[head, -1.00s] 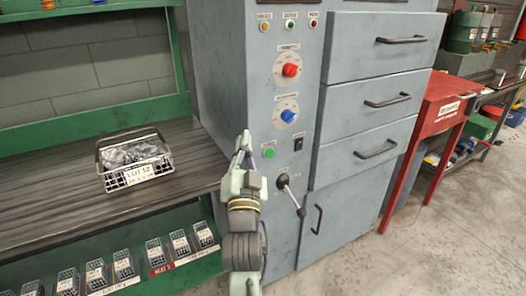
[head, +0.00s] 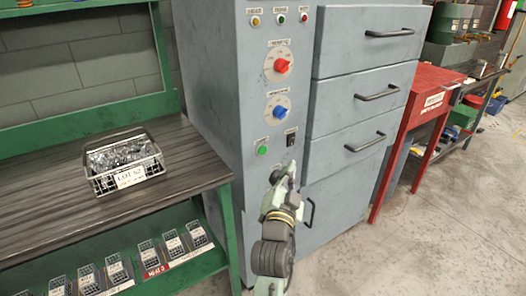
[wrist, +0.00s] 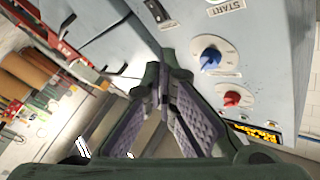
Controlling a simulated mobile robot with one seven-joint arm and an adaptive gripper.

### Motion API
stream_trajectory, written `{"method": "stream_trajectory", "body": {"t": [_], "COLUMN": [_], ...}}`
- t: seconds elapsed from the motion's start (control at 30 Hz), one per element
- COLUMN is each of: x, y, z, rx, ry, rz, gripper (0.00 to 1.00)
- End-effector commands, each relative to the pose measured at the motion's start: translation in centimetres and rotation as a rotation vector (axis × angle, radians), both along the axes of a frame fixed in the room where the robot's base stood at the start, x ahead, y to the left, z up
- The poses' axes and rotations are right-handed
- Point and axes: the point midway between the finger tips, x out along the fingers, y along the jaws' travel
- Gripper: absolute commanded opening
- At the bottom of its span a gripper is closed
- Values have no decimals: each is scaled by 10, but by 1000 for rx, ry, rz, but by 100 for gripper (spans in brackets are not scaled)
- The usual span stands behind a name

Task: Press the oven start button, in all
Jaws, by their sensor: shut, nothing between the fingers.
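The green button (head: 262,150) is on the lower left of the grey oven's control panel (head: 258,105) in the head view. In the wrist view, a START label (wrist: 225,7) shows at the top edge; the green button cannot be made out clearly there. My gripper (head: 290,168) is to the right of the green button and a little below it, apart from it in the picture. Its fingers are together and empty. The fingertips also show in the wrist view (wrist: 168,62), in front of the oven; I cannot tell whether they touch it.
A black rocker switch (head: 291,138) is just above my gripper. A blue knob (head: 279,112) and a red knob (head: 282,66) are higher on the panel. Drawers (head: 362,95) stand to the right. A bench with a wire basket (head: 124,166) is on the left.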

Motion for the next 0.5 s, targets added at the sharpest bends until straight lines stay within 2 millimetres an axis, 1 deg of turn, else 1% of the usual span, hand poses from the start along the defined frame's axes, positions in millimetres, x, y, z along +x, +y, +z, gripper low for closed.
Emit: {"method": "stream_trajectory", "body": {"t": [0.17, 0.5], "x": [15, 53], "y": [12, 39], "z": [0, -2], "rx": [1, 1], "ry": [-1, -2], "rz": [3, 3], "gripper": [0, 0]}}
